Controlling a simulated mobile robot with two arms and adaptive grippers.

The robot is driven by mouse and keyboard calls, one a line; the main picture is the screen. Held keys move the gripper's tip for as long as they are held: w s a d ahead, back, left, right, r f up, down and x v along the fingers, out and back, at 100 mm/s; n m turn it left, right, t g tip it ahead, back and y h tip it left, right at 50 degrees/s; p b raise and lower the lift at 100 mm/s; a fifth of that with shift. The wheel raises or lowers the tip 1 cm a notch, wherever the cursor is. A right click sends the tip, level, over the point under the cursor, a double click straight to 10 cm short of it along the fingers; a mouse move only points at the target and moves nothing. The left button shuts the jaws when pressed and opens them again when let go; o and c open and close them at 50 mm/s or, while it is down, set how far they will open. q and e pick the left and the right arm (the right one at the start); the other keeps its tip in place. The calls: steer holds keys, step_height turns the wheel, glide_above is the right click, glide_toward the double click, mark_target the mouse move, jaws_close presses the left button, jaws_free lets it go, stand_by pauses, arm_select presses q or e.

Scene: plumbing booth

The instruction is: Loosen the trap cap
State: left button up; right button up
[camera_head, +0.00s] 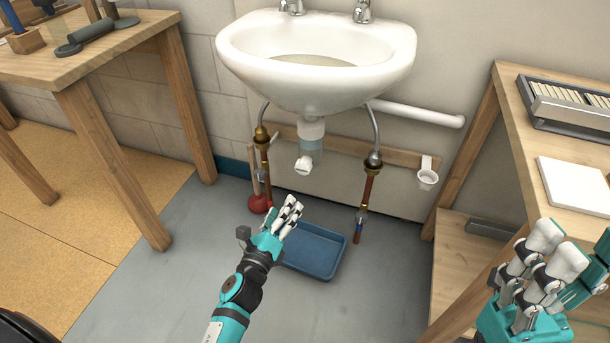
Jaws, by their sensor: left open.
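The bottle trap (311,137) hangs under the white washbasin (316,85), with a pale, see-through body. A white round cap (303,166) shows at its lower end. My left gripper (292,212) is open and empty, below the cap and apart from it, in front of the blue tray on the floor. My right gripper (545,262) is at the lower right, in front of the wooden bench, far from the trap. Its fingers overlap in the view, so I cannot tell whether it is open or shut.
The blue tray (318,258) lies on the floor below the trap. A red plunger (259,203) stands left of it. Copper supply pipes (365,190) flank the trap. A white cup-like holder (428,177) is on the wall. Wooden benches (125,45) stand at both sides.

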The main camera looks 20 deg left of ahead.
mark_target(302, 171)
arm_select(q)
steer(key=w+b, duration=0.1)
steer(key=w, duration=0.4)
steer(key=w+b, duration=0.1)
steer(key=w, duration=0.4)
steer(key=w+b, duration=0.1)
steer(key=w, duration=0.4)
steer(key=shift+d+f, duration=0.1)
steer(key=shift+d, duration=0.15)
steer(key=shift+w, duration=0.45)
steer(key=shift+c, duration=0.9)
steer(key=c, duration=1)
